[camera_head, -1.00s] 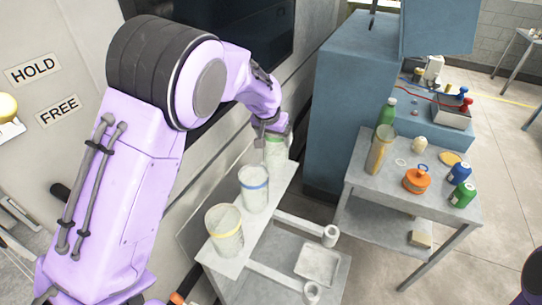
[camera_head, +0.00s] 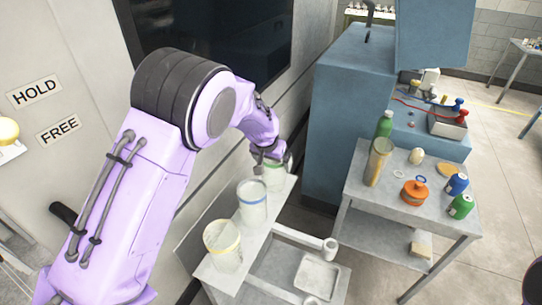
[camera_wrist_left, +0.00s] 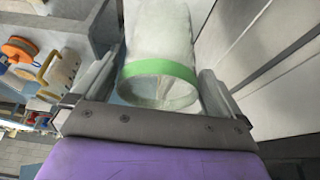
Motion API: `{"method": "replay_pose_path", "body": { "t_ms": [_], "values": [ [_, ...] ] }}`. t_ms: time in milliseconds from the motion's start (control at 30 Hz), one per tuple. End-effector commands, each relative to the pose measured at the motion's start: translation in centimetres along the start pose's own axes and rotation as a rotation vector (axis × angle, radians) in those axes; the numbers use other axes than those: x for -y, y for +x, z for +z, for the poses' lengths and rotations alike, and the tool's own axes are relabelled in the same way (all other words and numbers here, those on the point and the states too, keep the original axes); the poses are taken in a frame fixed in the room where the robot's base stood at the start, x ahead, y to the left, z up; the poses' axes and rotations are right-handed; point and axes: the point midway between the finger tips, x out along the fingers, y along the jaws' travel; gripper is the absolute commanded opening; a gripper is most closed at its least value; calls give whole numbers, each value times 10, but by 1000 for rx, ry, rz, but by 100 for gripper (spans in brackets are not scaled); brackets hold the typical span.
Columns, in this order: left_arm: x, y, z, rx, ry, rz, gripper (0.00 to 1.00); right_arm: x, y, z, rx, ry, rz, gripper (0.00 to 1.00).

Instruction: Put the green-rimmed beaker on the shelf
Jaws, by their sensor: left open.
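The green-rimmed beaker (camera_head: 274,177) stands at the far end of a narrow grey shelf (camera_head: 236,262), behind the blue-rimmed beaker (camera_head: 252,204) and the yellow-rimmed beaker (camera_head: 222,246). My left gripper (camera_head: 270,160) is at its top, partly covering it in the head view. In the left wrist view the green rim (camera_wrist_left: 160,70) lies between the two open fingers of the left gripper (camera_wrist_left: 160,92), with a gap at the left finger; contact at the right finger is hard to tell. My right gripper is not in view.
A wall is close on the left of the beakers.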

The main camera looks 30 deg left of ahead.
Motion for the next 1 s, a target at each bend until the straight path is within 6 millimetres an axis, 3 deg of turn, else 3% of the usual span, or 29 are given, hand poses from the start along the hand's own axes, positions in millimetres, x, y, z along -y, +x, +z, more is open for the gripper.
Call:
{"method": "replay_pose_path", "body": {
  "t_ms": [300, 500, 1000],
  "values": [
    [0, -76, 0, -6, -1, 1, 100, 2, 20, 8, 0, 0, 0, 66],
    [0, -110, 0, -2, 0, 0, 100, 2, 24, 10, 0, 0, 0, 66],
    [0, -117, 0, 0, 0, 0, 100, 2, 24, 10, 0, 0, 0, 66]
  ]
}}
